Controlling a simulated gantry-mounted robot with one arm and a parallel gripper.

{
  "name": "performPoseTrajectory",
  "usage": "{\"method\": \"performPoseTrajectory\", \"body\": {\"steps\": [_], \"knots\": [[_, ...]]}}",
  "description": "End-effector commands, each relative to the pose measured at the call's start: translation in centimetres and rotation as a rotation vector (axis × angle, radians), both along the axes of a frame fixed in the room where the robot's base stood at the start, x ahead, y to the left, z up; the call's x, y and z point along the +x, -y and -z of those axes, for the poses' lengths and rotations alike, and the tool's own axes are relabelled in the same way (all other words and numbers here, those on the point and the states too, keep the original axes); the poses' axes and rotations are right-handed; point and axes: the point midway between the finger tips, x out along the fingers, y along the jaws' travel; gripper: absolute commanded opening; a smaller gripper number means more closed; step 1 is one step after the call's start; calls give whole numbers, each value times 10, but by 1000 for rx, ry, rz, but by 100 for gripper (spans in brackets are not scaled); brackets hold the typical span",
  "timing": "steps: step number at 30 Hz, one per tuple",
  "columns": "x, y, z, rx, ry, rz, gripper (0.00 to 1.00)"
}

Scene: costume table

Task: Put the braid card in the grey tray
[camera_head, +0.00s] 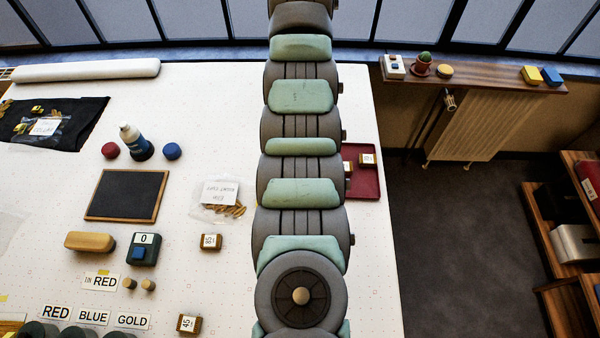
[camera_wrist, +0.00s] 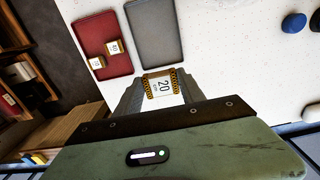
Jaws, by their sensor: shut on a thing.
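The braid card (camera_wrist: 162,86), white with a "20" label and gold-and-black braid along its sides, is between the fingers of my gripper (camera_wrist: 161,80) in the wrist view. My gripper is shut on it. The grey tray (camera_wrist: 155,34) lies just beyond the card in the wrist view and its visible floor is empty. I cannot tell how high the card is above the table. In the head view my arm hides the gripper, the card and the grey tray.
A red tray (camera_wrist: 87,32) with two small labelled pieces lies beside the grey tray; it also shows in the head view (camera_head: 371,190). A slate (camera_head: 127,195), a bottle (camera_head: 136,143) and a bag (camera_head: 220,198) of pieces are on the white table (camera_head: 215,110).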

Motion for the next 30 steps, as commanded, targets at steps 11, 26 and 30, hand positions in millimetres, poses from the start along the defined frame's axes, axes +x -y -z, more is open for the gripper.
{"method": "performPoseTrajectory", "body": {"steps": [11, 26, 30], "knots": [[-2, 0, 67, 1, -6, -8, 8], [-1, 0, 157, 2, -2, -8, 8], [0, 0, 163, 2, 1, -8, 8]]}}
